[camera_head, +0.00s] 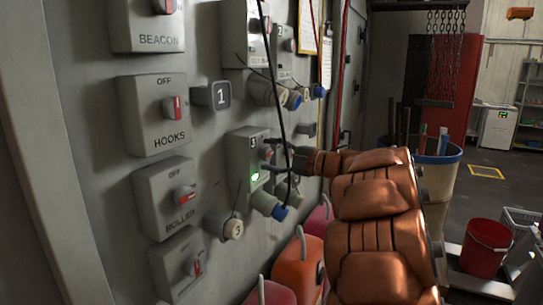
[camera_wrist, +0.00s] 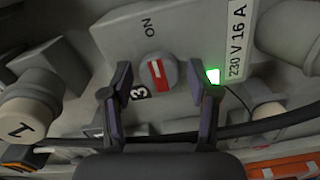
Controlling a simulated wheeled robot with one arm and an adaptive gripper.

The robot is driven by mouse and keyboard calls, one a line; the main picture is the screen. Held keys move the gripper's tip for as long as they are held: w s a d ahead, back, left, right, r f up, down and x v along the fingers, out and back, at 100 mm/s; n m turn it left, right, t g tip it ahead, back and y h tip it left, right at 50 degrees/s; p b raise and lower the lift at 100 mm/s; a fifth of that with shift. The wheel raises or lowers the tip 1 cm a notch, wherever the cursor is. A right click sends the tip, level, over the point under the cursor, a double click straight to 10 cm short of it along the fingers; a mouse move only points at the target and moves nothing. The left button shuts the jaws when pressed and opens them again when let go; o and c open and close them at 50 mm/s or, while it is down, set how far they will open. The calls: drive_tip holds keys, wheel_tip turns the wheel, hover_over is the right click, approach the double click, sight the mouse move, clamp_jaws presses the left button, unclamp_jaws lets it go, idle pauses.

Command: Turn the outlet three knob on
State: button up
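The outlet three knob (camera_wrist: 158,72) is round and grey with a red-and-white bar. It sits on a grey box (camera_head: 243,147) on the wall, marked 3. In the wrist view the bar runs roughly towards the ON label (camera_wrist: 149,27), slightly tilted. A green light (camera_wrist: 212,76) glows beside the knob; it also shows in the head view (camera_head: 255,177). My gripper (camera_wrist: 159,82) is open, one finger each side of the knob, with visible gaps. Whether a finger touches it I cannot tell. In the head view my gripper (camera_head: 275,156) mostly hides the knob.
A dark cable (camera_head: 272,75) hangs in front of the box and crosses below my fingers in the wrist view. Sockets with blue plugs (camera_head: 279,212) stick out nearby. HOOKS (camera_head: 154,113) and ROLLER (camera_head: 167,198) switches are to the left. Red and orange canisters (camera_head: 297,265) stand below.

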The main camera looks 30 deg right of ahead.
drive_tip(key=shift+o, duration=0.2)
drive_tip(key=v, duration=1.2)
idle(0.5)
